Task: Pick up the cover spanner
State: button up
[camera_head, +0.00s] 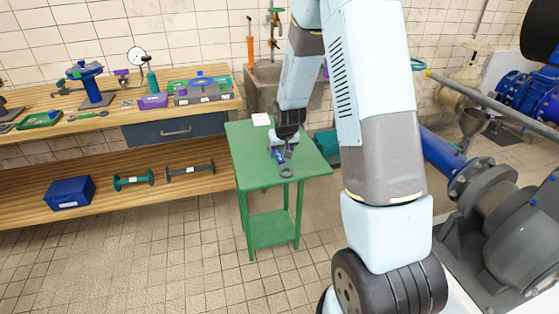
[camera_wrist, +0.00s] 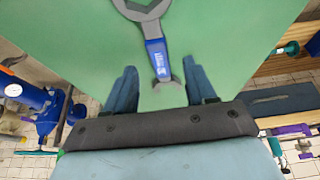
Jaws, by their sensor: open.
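The cover spanner (camera_wrist: 154,42) lies on a green table, with a grey ring head, a blue handle with white lettering and a small grey open end. In the wrist view its blue handle and small end lie between my gripper's fingers (camera_wrist: 160,88), which are spread apart on both sides and do not appear to touch it. Its ring head is at the top edge, partly cut off. In the head view the spanner (camera_head: 286,171) shows below my gripper (camera_head: 280,152), ring toward the near side. The height of my fingers above the table is hard to tell.
The green table (camera_head: 255,160) also holds a white card (camera_head: 262,119) at its back left. A wooden workbench (camera_head: 115,117) with tools and a drawer (camera_head: 175,130) stands to the left. A sink (camera_head: 262,85) is behind, and blue pipes and pumps (camera_head: 440,153) are at the right.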

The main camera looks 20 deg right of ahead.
aim_at(280, 160)
jog(key=shift+x, duration=1.45)
jog(key=shift+c, duration=0.2)
grip_shut()
